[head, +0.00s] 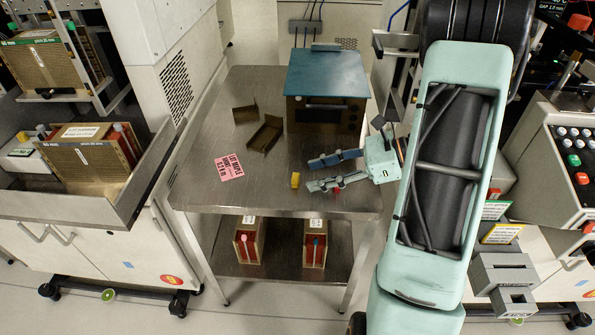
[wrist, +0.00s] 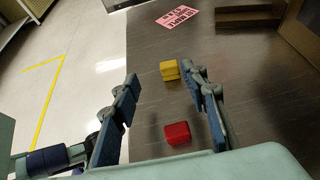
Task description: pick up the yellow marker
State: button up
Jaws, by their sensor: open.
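The yellow marker (head: 295,180) is a small yellow block on the metal table, near its front edge. In the wrist view the yellow marker (wrist: 169,70) shows beyond the fingertips, nearer the right finger. My gripper (head: 310,174) is open and empty, reaching in from the right with its fingertips pointing left, just right of the marker. In the wrist view my gripper (wrist: 157,82) has its two fingers spread wide. A small red block (wrist: 178,133) lies between the fingers, closer to the palm.
A pink label (head: 229,167) lies left of the marker. Brown open trays (head: 265,133) and a blue-topped box (head: 327,75) stand farther back on the table (head: 205,130). The lower shelf holds two small boxes (head: 249,245).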

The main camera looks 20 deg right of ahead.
aim_at(298, 176)
jog(key=shift+w+d+m+t, duration=0.3)
jog(key=shift+w+d, duration=0.2)
jog(key=shift+d, duration=0.05)
jog(key=shift+w+f, duration=0.1)
jog(key=shift+w, duration=0.15)
jog(key=b+x, duration=0.1)
jog(key=x, duration=0.1)
jog(key=b+x, duration=0.1)
jog(key=x, duration=0.4)
jog(key=shift+s+a+f+b, duration=0.1)
jog(key=shift+s+a+b, duration=0.1)
jog(key=shift+s+b, duration=0.2)
jog(key=c, duration=0.9)
